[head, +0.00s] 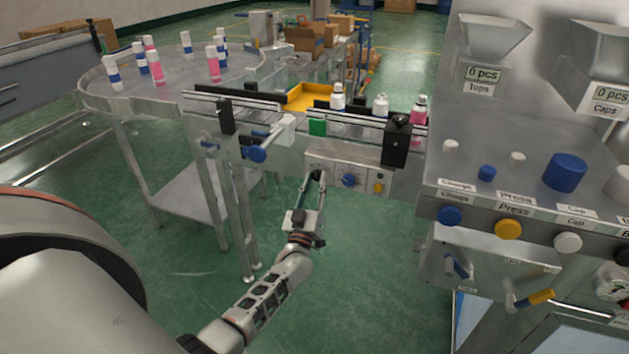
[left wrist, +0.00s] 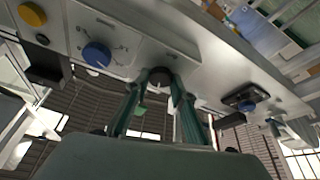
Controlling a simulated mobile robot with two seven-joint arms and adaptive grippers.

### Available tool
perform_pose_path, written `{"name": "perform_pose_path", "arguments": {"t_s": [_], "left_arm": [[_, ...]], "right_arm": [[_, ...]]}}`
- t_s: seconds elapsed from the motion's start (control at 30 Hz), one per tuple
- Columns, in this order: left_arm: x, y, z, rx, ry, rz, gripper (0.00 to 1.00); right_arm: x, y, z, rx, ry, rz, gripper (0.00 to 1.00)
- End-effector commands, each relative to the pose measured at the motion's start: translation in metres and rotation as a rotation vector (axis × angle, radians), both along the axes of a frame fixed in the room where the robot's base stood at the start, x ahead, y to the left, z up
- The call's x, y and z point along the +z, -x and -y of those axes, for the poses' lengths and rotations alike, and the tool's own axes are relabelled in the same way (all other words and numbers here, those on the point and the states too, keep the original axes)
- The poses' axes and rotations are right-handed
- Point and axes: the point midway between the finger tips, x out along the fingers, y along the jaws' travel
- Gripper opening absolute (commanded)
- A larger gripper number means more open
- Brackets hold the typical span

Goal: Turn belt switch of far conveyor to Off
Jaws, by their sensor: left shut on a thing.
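The conveyor's grey control panel (head: 362,172) is in the middle of the head view. My left gripper (head: 318,178) is at its left end, reaching up from below. In the left wrist view, my left gripper (left wrist: 160,80) has its two fingers closed around a small dark switch knob (left wrist: 160,73). The fingers partly cover the knob, so its exact setting cannot be read. A blue dial (head: 348,180) sits to the right of the gripper on the same panel. It also shows in the left wrist view (left wrist: 97,54). My right gripper is in neither view.
A yellow button (head: 378,187) is at the panel's right end. Bottles (head: 380,105) stand on the conveyor above. A round table (head: 185,80) with several bottles is at left. The crimping machine (head: 520,190) fills the right. Green floor below the panel is open.

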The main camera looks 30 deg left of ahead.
Motion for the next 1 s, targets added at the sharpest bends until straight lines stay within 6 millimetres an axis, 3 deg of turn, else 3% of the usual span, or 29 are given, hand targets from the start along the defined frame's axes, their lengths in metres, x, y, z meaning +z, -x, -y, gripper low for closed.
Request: {"name": "perform_pose_path", "arguments": {"t_s": [0.5, 1.0], "left_arm": [[0.004, -0.001, 0.003, -0.001, 0.422, 0.101, 0.03], [0.002, -0.001, 0.003, 0.000, 0.583, 0.139, 0.03]], "right_arm": [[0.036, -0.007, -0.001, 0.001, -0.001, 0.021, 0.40], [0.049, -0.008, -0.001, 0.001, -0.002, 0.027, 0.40]]}}
